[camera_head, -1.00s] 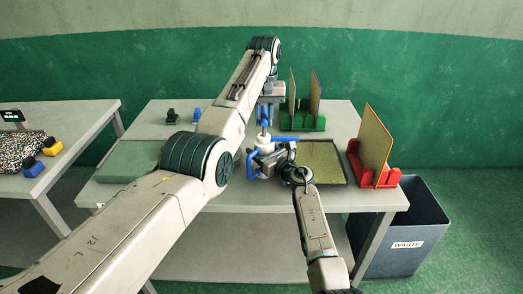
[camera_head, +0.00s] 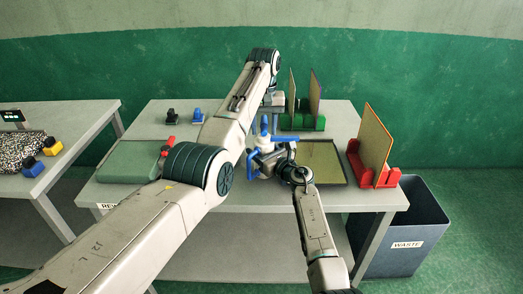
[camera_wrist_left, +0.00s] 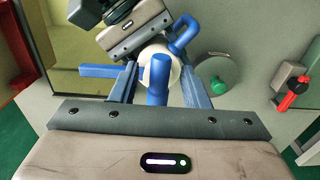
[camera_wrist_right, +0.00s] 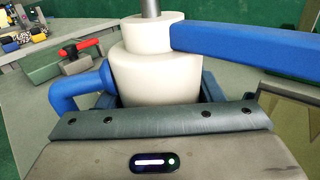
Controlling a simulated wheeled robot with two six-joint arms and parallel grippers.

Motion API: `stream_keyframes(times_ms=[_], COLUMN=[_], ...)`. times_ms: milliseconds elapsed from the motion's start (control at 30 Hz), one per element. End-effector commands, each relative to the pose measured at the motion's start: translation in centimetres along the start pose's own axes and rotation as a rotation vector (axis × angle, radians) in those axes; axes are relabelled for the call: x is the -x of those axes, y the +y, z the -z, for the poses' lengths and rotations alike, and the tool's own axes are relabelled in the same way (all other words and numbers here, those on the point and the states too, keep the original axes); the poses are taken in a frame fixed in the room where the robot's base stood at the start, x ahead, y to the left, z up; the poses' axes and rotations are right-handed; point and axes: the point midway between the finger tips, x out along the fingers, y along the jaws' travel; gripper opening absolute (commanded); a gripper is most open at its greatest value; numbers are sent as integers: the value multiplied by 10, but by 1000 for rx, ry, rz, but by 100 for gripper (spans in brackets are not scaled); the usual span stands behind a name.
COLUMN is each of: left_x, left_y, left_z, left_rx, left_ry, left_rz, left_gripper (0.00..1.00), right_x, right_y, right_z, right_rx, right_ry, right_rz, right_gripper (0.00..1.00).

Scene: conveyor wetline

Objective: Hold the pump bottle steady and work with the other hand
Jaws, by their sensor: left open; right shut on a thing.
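The white pump bottle (camera_head: 265,148) stands on the table, with a blue pump top (camera_head: 264,122), a blue side handle (camera_head: 253,163) and a blue bar pointing right (camera_head: 285,138). My right gripper (camera_head: 266,162) is shut on its white body (camera_wrist_right: 155,75), which fills the right wrist view; the fingers are mostly hidden there. In the left wrist view, my left gripper (camera_wrist_left: 160,85) is open above the bottle. Its fingers are on either side of the upright blue pump top (camera_wrist_left: 158,75). I cannot tell whether they touch it.
A brown-yellow tray (camera_head: 344,180) lies right of the bottle. A green rack (camera_head: 302,123) and a red rack (camera_head: 374,178) hold upright boards. A waste bin (camera_head: 415,225) stands right of the table.

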Motion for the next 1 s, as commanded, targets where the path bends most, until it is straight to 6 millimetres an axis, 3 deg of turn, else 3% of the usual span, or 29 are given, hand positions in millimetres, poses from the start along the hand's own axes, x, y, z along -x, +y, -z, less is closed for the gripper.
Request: stream_keyframes(times_ms=[600,967,1000], left_x=[61,68,68], left_y=[0,0,0], left_z=[0,0,0], left_rx=[0,0,0], left_ry=[1,0,0], left_rz=[1,0,0], left_gripper=[42,42,42], right_x=[0,0,0], right_y=[0,0,0], right_z=[0,0,0], right_rx=[0,0,0], right_ry=[1,0,0], right_rz=[0,0,0], right_gripper=[23,23,66])
